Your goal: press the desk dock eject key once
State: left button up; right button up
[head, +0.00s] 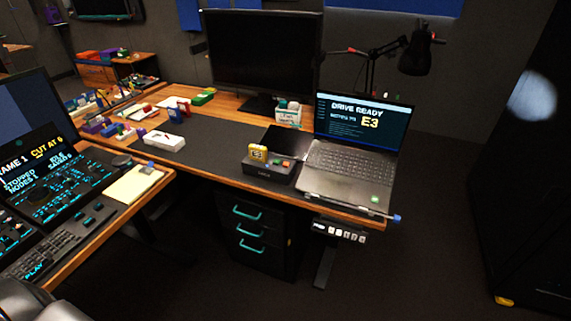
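The desk dock (268,174) is a low black box near the front edge of the wooden desk, just left of the laptop. A yellow drive labelled E3 (257,153) stands upright in its left part. Small coloured keys (280,163), greenish and red-orange, show on its top at the right. They are too small to read, so I cannot tell which is the eject key. Neither of my grippers is in view, and nothing touches the dock.
An open laptop (350,170) shows "DRIVE READY" and E3. A console (60,190) fills the left. Drawers (262,235) stand below the desk. The dark mat (215,150) left of the dock is mostly clear.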

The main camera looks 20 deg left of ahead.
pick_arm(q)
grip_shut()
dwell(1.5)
